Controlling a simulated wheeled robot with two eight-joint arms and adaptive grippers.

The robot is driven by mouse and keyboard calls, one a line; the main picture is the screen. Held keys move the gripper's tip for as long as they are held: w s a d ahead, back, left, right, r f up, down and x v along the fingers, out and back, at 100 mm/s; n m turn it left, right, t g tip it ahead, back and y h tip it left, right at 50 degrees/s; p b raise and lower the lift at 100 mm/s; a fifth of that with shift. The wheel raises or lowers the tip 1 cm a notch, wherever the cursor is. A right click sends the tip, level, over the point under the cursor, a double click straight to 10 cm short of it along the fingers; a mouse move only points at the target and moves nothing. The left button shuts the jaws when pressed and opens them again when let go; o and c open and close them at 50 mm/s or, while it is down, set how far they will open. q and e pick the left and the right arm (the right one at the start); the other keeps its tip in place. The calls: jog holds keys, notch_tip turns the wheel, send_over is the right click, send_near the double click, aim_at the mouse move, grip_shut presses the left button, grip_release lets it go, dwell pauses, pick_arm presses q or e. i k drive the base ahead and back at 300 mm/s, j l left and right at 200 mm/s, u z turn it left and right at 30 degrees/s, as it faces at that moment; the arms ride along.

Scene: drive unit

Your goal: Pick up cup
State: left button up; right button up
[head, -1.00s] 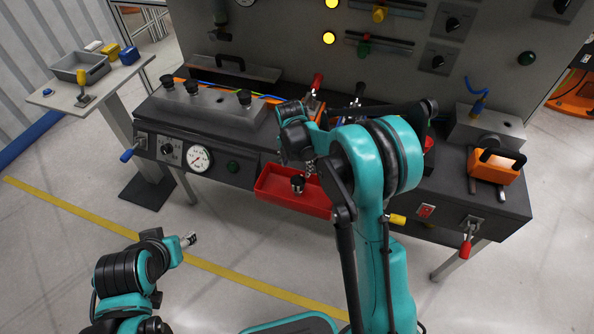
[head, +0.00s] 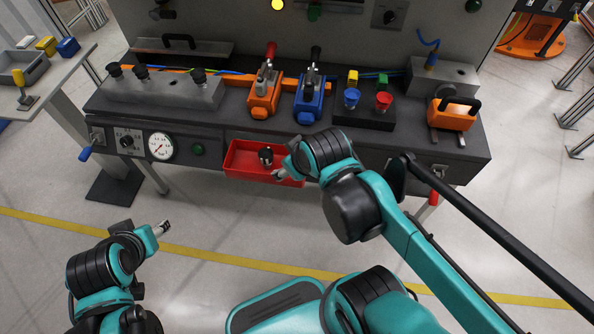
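A blue cup (head: 351,98) and a red cup (head: 383,102) stand side by side on a black block (head: 362,121) on the bench, right of the blue clamp device. My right gripper (head: 279,176) is at the front right part of the red tray, below and left of the cups and well apart from them. Its fingers are small and partly hidden by the wrist, so I cannot tell its opening. My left gripper (head: 164,228) is low over the floor at the left, away from the bench. Its fingers are too small to judge.
A red tray (head: 240,165) on the bench front holds a black knob-like part (head: 265,156). Orange (head: 264,97) and blue (head: 308,101) clamp devices stand left of the cups. An orange handled block (head: 451,115) stands to their right. A side table (head: 62,68) is at left.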

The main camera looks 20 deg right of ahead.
aim_at(351, 95)
jog(key=z, duration=1.3)
